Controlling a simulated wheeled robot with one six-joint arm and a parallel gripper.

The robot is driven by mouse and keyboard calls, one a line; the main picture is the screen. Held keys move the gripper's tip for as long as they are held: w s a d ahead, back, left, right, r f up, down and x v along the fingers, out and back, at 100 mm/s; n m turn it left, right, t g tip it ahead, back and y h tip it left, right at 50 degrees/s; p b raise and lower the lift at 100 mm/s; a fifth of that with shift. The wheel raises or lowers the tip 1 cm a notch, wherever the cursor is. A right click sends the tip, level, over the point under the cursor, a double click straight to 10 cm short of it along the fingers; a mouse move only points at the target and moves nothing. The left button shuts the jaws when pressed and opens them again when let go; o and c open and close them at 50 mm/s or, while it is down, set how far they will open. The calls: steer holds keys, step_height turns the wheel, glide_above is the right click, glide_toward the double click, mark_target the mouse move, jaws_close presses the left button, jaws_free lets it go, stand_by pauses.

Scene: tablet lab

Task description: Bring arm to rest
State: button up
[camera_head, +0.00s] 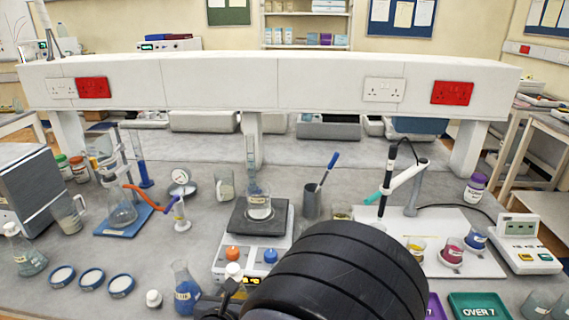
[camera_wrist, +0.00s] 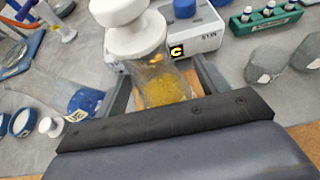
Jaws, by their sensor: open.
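My gripper (camera_wrist: 160,82) shows in the wrist view with its two grey fingers spread apart. A clear bottle (camera_wrist: 163,85) with yellow contents and a white stopper (camera_wrist: 132,30) stands between the fingers. I cannot tell whether the fingers touch it. In the head view, my black arm covers the front middle of the bench, and the fingertips are hard to make out there. A white cap (camera_head: 233,270) shows just left of the arm, in front of the hotplate stirrer.
The stirrer (camera_head: 228,258) with orange and blue knobs is close behind my arm. A blue-liquid flask (camera_head: 186,288) stands left of it. Beakers, a pH meter (camera_head: 528,243) and a green tray (camera_head: 480,306) are at the right. A white shelf (camera_head: 270,80) spans the back.

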steer(key=shift+s+r+p, duration=0.1)
steer(key=shift+r+p, duration=0.25)
steer(key=shift+r, duration=0.9)
